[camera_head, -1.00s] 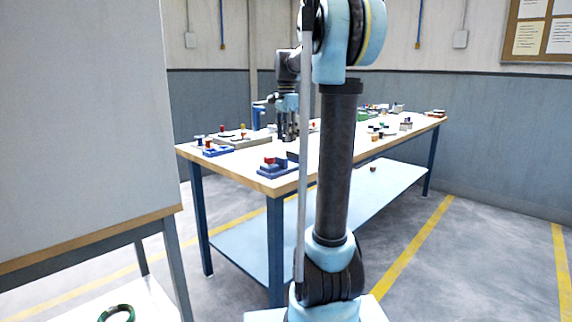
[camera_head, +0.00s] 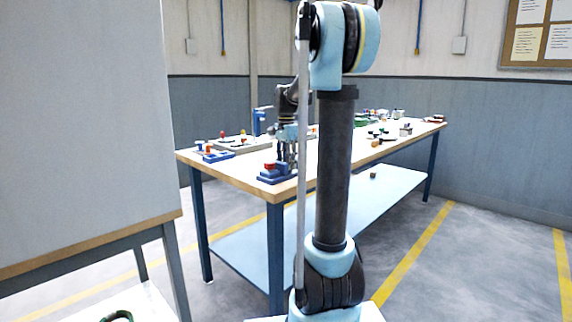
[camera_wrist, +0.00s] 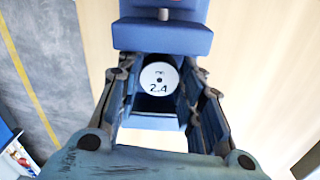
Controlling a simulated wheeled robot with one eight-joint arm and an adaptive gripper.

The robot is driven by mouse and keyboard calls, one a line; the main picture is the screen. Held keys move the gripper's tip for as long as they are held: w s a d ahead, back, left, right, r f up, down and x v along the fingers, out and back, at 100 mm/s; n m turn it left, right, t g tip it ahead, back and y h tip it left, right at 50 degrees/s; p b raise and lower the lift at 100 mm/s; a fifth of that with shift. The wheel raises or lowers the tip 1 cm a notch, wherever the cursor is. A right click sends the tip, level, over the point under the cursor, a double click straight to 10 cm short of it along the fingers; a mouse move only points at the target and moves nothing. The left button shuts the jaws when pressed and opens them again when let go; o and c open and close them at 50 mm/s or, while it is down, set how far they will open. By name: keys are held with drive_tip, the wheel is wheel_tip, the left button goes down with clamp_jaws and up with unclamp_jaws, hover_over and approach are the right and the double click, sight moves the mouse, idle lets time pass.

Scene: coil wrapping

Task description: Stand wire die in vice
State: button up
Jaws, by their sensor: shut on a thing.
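The wire die is a pale round disc marked "2.4" (camera_wrist: 159,79), seen face-on between my fingers in the wrist view. My gripper (camera_wrist: 163,103) is shut on the die. The vice is blue; its larger jaw block (camera_wrist: 163,37) lies just beyond the die, and a lower blue part (camera_wrist: 152,122) shows on the near side. The die appears over the gap between these parts; whether it touches the vice bed I cannot tell. In the head view my gripper (camera_head: 286,165) is at the vice (camera_head: 272,176), near the table's front corner, and the die is hidden.
The wooden workbench (camera_head: 235,176) carries a blue fixture (camera_head: 218,156) and a grey tray (camera_head: 240,142) left of my gripper. Several small items stand along its far right part. A large grey panel (camera_head: 80,110) stands at the left. Bare wood lies right of the vice.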

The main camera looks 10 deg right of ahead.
drive_tip(key=o, duration=1.3)
drive_tip(key=shift+f, duration=0.1)
wheel_tip(320, 180, up, 12)
drive_tip(key=s+f+n+t, duration=0.1)
drive_tip(key=s+f+n, duration=0.2)
drive_tip(key=s+f, duration=0.5)
drive_tip(key=s+f+n, duration=0.3)
drive_tip(key=s+n, duration=0.1)
drive_tip(key=s, duration=0.8)
drive_tip(key=s+f+n, duration=0.2)
drive_tip(key=s+f, duration=0.3)
drive_tip(key=f, duration=0.1)
drive_tip(key=s+f+n+t, duration=0.1)
drive_tip(key=s+f+n, duration=0.1)
drive_tip(key=s+f, duration=0.3)
drive_tip(key=s+f+n, duration=0.1)
drive_tip(key=s+f, duration=0.3)
drive_tip(key=f, duration=0.3)
drive_tip(key=shift+s+f+n, duration=0.2)
drive_tip(key=shift+s+n, duration=0.2)
